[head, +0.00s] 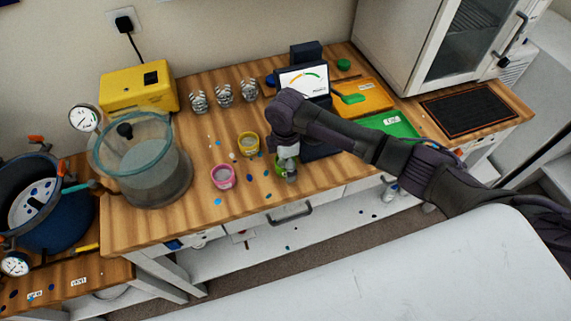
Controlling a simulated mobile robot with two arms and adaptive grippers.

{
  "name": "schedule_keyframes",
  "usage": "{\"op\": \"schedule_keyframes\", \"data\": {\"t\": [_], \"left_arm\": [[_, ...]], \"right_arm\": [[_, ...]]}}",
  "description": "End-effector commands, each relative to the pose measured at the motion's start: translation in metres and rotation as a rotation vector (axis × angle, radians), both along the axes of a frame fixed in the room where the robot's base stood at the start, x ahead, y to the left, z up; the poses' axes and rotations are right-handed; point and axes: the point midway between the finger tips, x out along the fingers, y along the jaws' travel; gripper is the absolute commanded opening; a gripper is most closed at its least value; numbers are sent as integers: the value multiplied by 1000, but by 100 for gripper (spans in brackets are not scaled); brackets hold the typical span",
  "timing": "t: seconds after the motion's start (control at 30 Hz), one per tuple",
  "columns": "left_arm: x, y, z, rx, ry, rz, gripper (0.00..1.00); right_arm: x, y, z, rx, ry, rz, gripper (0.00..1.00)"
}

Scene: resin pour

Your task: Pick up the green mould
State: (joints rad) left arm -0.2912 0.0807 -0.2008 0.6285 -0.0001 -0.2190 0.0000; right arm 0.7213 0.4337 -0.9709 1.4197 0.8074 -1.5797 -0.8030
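The green mould (279,161) is on the wooden bench near its front edge, mostly hidden behind my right gripper (290,176). Only bits of green show beside and below the fingers. My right arm comes in from the right and the gripper points down at the mould. Whether the fingers are open or closed on it cannot be seen. A pink mould (222,177) and a yellow mould (248,145) stand to its left, apart from it. My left gripper is not in view.
A vacuum chamber (155,178) stands left, with a yellow box (139,87) behind it.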

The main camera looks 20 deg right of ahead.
Motion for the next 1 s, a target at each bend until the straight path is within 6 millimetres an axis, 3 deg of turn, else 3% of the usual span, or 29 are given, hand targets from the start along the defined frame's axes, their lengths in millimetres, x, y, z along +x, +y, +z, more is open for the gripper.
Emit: {"op": "schedule_keyframes", "data": {"t": [0.07, 0.4, 0.77, 1.0], "left_arm": [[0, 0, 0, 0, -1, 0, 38], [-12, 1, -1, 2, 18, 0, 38], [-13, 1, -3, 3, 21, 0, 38], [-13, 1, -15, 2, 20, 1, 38]], "right_arm": [[0, 0, 0, 0, 0, 0, 80], [0, 0, 1, 0, 0, 0, 23], [1, 0, 5, 2, -3, 0, 21], [2, 1, 36, 3, -7, 1, 21]]}}
